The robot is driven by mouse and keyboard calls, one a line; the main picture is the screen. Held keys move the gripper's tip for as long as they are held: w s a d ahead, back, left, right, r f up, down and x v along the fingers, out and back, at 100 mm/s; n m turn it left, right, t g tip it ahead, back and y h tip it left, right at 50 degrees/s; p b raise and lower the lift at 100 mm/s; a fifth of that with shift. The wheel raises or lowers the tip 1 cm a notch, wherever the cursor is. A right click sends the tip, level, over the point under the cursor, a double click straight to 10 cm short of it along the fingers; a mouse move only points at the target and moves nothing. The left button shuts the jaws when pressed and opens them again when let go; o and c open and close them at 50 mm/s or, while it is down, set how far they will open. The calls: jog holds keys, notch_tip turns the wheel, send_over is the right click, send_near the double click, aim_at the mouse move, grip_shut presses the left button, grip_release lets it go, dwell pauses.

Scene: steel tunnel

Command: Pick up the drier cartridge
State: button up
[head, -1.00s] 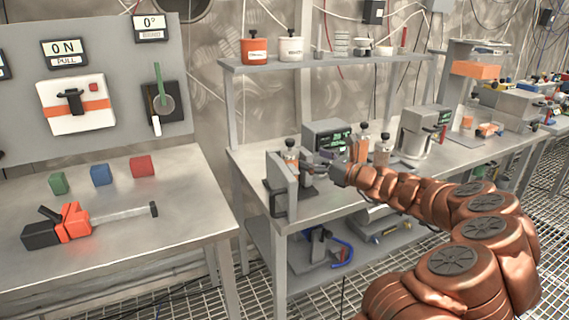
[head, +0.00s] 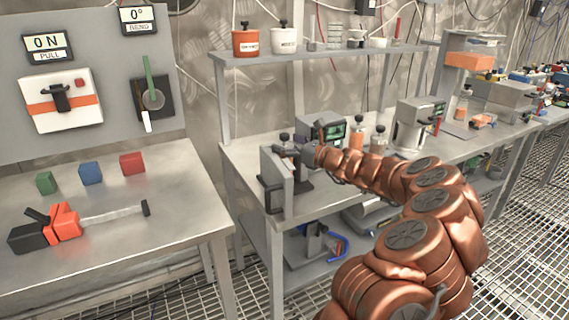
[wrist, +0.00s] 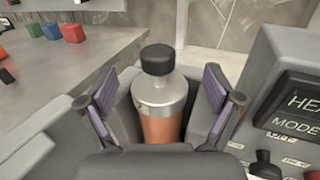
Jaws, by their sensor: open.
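A drier cartridge (wrist: 160,104) with a black cap, a metal collar and an orange body stands upright in the wrist view. It sits between the two purple-padded fingers of my gripper (wrist: 160,90), which is open around it. Small gaps seem to show beside the collar. The lower end of the cartridge is hidden by the gripper body. In the head view my gripper (head: 303,154) is at the grey stand on the near left of the middle bench, and only the dark cap (head: 284,137) of the cartridge shows clearly there.
The upright grey plate (head: 277,178) of the stand is close by the gripper. A display box (head: 322,130) stands behind, and two similar capped bottles (head: 356,136) stand to the right. A shelf (head: 320,52) hangs above. Colored blocks (head: 91,173) lie on the left bench.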

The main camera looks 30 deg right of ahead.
jog(key=shift+w+a, duration=0.2)
jog(key=shift+w, duration=0.3)
grip_shut()
dwell(0.5)
